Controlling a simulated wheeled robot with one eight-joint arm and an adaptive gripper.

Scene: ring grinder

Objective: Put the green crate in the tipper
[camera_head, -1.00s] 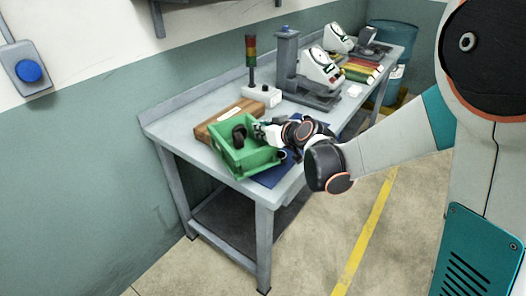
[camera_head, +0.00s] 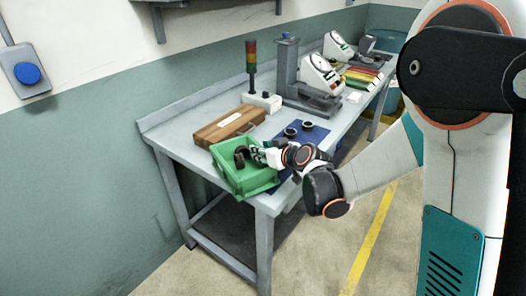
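The green crate (camera_head: 231,179) is at the near left end of the grey workbench, by its front edge, and appears to overhang that edge. Whether it rests on the bench or is slightly raised is unclear. A dark rounded thing (camera_head: 241,153) shows inside it; I cannot tell whether it is a ring or part of my gripper. My gripper (camera_head: 258,156) reaches in from the right, over the crate's right wall. Its fingertips are small and partly hidden, so I cannot see whether they close on the crate. I cannot make out the tipper with certainty.
A brown wooden case (camera_head: 228,127) lies just behind the crate. Two dark round parts (camera_head: 291,132) sit on a blue mat (camera_head: 319,137) to the right. A signal light (camera_head: 252,66), a grey stand (camera_head: 288,68) and white-topped machines (camera_head: 321,74) line the back. Floor in front is free.

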